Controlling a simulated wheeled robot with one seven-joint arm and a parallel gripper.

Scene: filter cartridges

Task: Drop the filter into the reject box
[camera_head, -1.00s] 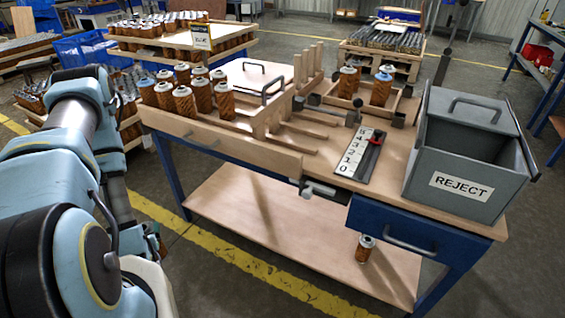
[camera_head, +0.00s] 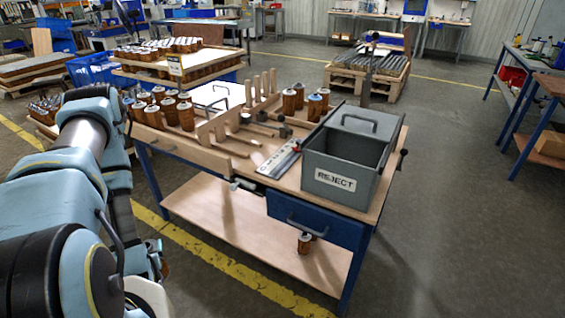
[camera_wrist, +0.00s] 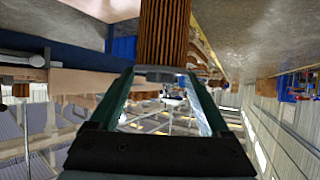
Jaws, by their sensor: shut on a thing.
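My gripper (camera_wrist: 160,78) shows only in the wrist view. Its two fingers are shut on a brown pleated filter (camera_wrist: 164,32) with a grey metal end cap. The filter's far end is cut off by the top of the picture. The grey reject box (camera_head: 332,181), marked REJECT, stands on the right end of the workbench in the head view. Its top is partly open, and a cover with a handle lies over the rear part. My arm is at the left of the head view, away from the box; the gripper and held filter are out of that view.
The workbench (camera_head: 240,160) carries several filters, wooden posts and a numbered strip (camera_head: 280,158) left of the box. A blue drawer (camera_head: 313,222) hangs under its right end. Another filter (camera_head: 304,243) shows below the drawer. The floor right of the bench is clear.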

